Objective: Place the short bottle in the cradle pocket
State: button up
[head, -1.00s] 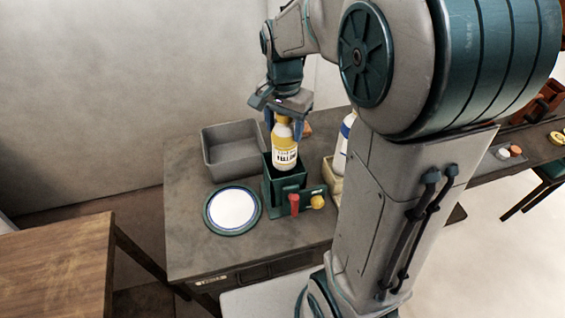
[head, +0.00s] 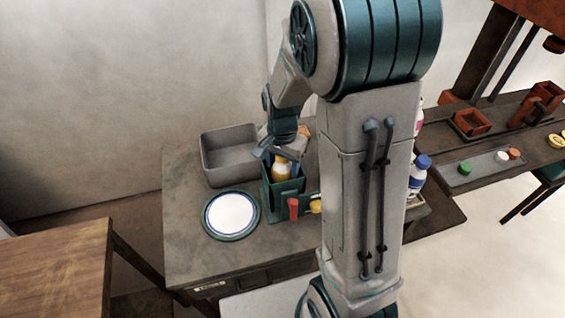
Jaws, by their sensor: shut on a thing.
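The short bottle (head: 281,168), yellow with a pale label, is upright and mostly sunk inside the dark green cradle pocket (head: 285,199). Only its upper part shows above the pocket's rim. My gripper (head: 281,152) is shut on the top of the bottle, close above the pocket. Whether the bottle's base touches the pocket floor is hidden by the front wall. A red handle (head: 293,208) and a yellow knob (head: 315,206) are on the cradle's front right; my arm partly covers that side.
A grey open bin (head: 228,158) stands behind left of the cradle. A round white plate with a green rim (head: 231,214) lies to its left. A white bottle with a blue cap (head: 419,173) stands right of my arm. The table's front left is clear.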

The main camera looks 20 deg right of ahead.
jog(key=shift+f, duration=0.2)
jog(key=o, duration=1.3)
jog(key=shift+r, duration=0.1)
notch_tip(320, 180, up, 11)
jog(key=shift+s+r, duration=0.1)
jog(key=shift+r, duration=0.55)
jog(key=s+n+t, duration=0.1)
jog(key=s+n, duration=0.2)
jog(key=s, duration=0.1)
jog(key=s+r+n+t, duration=0.1)
jog(key=s+n, duration=0.2)
jog(key=s, duration=0.2)
jog(key=s+r+n+t, duration=0.1)
jog(key=s+n, duration=0.2)
jog(key=s, duration=0.1)
jog(key=shift+s, duration=0.4)
